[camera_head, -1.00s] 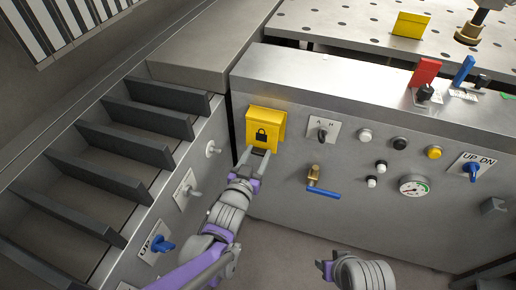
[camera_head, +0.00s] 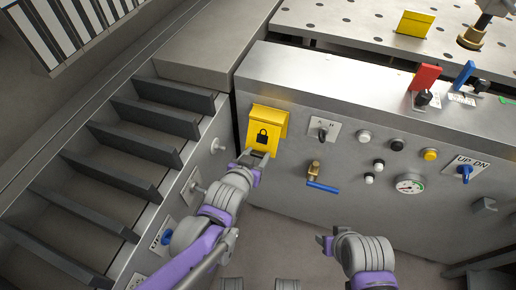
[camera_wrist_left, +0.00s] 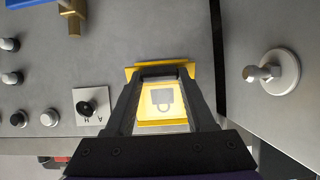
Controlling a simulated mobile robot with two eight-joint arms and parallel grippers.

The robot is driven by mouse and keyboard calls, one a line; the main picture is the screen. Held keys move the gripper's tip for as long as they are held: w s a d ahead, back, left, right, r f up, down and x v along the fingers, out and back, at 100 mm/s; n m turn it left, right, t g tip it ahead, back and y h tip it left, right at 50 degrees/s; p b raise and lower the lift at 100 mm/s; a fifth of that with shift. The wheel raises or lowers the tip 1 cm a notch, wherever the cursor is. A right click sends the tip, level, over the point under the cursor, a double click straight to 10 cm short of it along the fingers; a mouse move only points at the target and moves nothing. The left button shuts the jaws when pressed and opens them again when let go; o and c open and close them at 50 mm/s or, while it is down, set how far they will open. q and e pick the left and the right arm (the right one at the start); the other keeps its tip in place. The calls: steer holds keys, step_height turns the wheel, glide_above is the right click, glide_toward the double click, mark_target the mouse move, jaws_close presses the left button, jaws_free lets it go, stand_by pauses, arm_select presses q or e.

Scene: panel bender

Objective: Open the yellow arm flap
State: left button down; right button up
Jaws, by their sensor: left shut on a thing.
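The yellow arm flap (camera_head: 262,135), marked with a black padlock, sits on a yellow box on the grey front panel, near the panel's left end. My left gripper (camera_head: 256,158) is at the flap's lower edge and shut on it. In the left wrist view, the flap (camera_wrist_left: 162,99) shows upside down between the two dark fingers (camera_wrist_left: 160,75). The fingertips hide part of its lower edge. The flap looks down or nearly so; any small gap is hard to tell. My right gripper (camera_head: 326,244) is low in front of the panel, apart from everything, and its fingers are unclear.
A key switch (camera_head: 323,134) and a brass valve with a blue lever (camera_head: 322,187) are right of the flap. Several buttons and a gauge (camera_head: 410,184) lie further right. Dark steps (camera_head: 130,175) and a side panel with knobs stand left of my left arm.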

arm_select(q)
step_height(320, 180, up, 12)
steer(key=s+g+y+p, duration=0.1)
steer(key=g+y+p, duration=0.3)
steer(key=g+p, duration=0.8)
steer(key=shift+s+a+f+p, duration=0.15)
steer(key=shift+a+f+p, duration=0.1)
steer(key=shift+p, duration=0.15)
arm_select(e)
step_height(320, 180, up, 15)
steer(key=shift+w+t, duration=0.3)
steer(key=shift+w, duration=0.05)
arm_select(q)
steer(key=shift+c, duration=1.2)
jaws_free()
steer(key=shift+d, duration=0.1)
step_height(320, 180, up, 11)
steer(key=shift+w+p, duration=0.25)
steer(key=shift+p, duration=0.15)
arm_select(e)
steer(key=shift+w+r, duration=0.1)
steer(key=shift+r, duration=0.35)
